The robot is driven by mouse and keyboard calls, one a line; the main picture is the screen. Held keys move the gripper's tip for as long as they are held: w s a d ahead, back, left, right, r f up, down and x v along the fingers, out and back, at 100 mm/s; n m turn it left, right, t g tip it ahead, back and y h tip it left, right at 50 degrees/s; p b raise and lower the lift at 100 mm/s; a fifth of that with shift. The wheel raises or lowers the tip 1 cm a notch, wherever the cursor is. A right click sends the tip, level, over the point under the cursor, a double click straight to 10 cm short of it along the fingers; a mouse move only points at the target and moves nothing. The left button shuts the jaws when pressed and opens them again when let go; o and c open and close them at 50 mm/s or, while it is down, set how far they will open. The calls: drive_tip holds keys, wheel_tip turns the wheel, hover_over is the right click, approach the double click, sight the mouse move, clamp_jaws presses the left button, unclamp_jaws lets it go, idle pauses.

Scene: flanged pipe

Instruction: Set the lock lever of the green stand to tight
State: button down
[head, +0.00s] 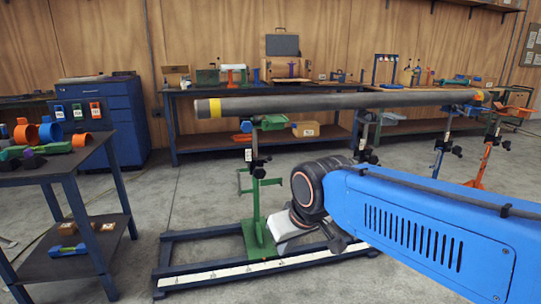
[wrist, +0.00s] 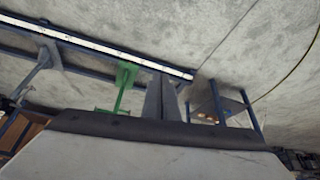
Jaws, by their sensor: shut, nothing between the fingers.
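The green stand (head: 257,205) rises from the floor rail in the head view, its green head (head: 271,122) just under the long pipe (head: 340,101). Green bars stick out sideways at mid-height, and a dark clamp part (head: 258,168) sits on the post. I cannot tell which part is the lock lever or how it is set. In the wrist view the green stand (wrist: 124,88) is left of my fingers, seen tilted and upside down. My gripper (wrist: 161,98) is shut and empty, apart from the stand in that view. In the head view my wrist hides its fingertips.
The blue floor rail (head: 175,282) with a white scale strip runs below the stand. A dark cart (head: 70,178) with coloured clamps stands at left. Workbenches line the wall.

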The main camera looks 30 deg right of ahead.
drive_tip(key=w+d+r+m+t, duration=0.1)
drive_tip(key=w+d+r, duration=0.2)
drive_tip(key=w, duration=0.8)
drive_tip(key=w+d+r+t+h, duration=0.1)
drive_tip(key=w+d+r, duration=0.25)
drive_tip(key=w, duration=0.75)
drive_tip(key=w+d+r+m+t, duration=0.15)
drive_tip(key=w+d, duration=0.25)
drive_tip(key=w, duration=0.7)
drive_tip(key=w+d+f+m+h, duration=0.1)
drive_tip(key=w+d+f, duration=0.2)
drive_tip(key=w+d, duration=0.7)
drive_tip(key=w+d+f+m+t+h, duration=0.1)
drive_tip(key=w+d+f, duration=0.2)
drive_tip(key=w+d, duration=0.8)
drive_tip(key=w, duration=0.8)
drive_tip(key=shift+w+d+f+h, duration=0.15)
drive_tip(key=shift+w+d+h, duration=0.05)
drive_tip(key=shift+w+h, duration=0.1)
drive_tip(key=shift+t, duration=0.25)
hover_over(268, 159)
drive_tip(key=w+d, duration=0.3)
drive_tip(key=w, duration=0.1)
wheel_tip(268, 159, down, 6)
drive_tip(key=shift+s+a+f, duration=0.3)
drive_tip(key=shift+s+f, duration=0.25)
drive_tip(key=shift+s, duration=0.3)
drive_tip(key=shift+s+a+f, duration=0.3)
drive_tip(key=shift+s+f, duration=0.25)
drive_tip(key=shift+s, duration=0.25)
